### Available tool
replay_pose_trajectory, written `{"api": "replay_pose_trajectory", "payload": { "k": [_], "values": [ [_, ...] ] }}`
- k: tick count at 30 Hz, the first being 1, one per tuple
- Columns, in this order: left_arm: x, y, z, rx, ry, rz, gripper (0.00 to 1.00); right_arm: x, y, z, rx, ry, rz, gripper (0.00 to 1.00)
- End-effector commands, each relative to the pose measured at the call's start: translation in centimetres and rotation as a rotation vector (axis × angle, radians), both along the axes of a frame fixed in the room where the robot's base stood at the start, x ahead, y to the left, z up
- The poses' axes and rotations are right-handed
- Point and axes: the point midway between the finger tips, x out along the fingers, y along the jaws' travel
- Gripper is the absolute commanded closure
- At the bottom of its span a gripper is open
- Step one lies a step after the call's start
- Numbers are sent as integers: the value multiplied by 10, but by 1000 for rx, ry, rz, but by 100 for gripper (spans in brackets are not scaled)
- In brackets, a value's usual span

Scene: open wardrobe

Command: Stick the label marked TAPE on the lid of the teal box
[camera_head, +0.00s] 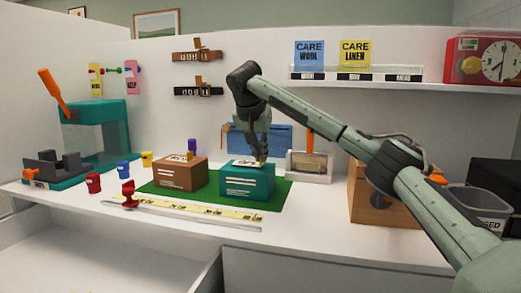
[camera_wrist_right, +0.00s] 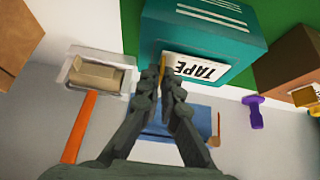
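The teal box (camera_head: 246,184) stands on the green mat right of the brown box. Its lid also shows in the right wrist view (camera_wrist_right: 202,40). The white label marked TAPE (camera_wrist_right: 197,69) lies flat at or just over the lid, near one edge; I cannot tell if it touches all over. My right gripper (camera_head: 262,161) reaches down at the right end of the lid. In the wrist view its fingertips (camera_wrist_right: 161,80) are close together around a small orange-yellow tab (camera_wrist_right: 163,64) at the label's end. My left gripper is not in view.
A brown box (camera_head: 180,174) with a label on top stands left on the green mat (camera_head: 285,189). A yellow strip (camera_head: 190,210) lies in front. A white holder (camera_head: 309,168) and a wooden box (camera_head: 372,203) stand to the right. Small coloured cups stand at left.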

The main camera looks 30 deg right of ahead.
Motion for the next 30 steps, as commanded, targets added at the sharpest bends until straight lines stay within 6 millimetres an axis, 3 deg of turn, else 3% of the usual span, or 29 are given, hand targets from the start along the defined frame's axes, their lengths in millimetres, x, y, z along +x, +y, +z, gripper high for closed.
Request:
{"api": "replay_pose_trajectory", "payload": {
  "k": [30],
  "values": [
    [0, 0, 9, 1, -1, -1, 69, -1, 0, 0, 1, -1, -2, 100]
  ]
}}
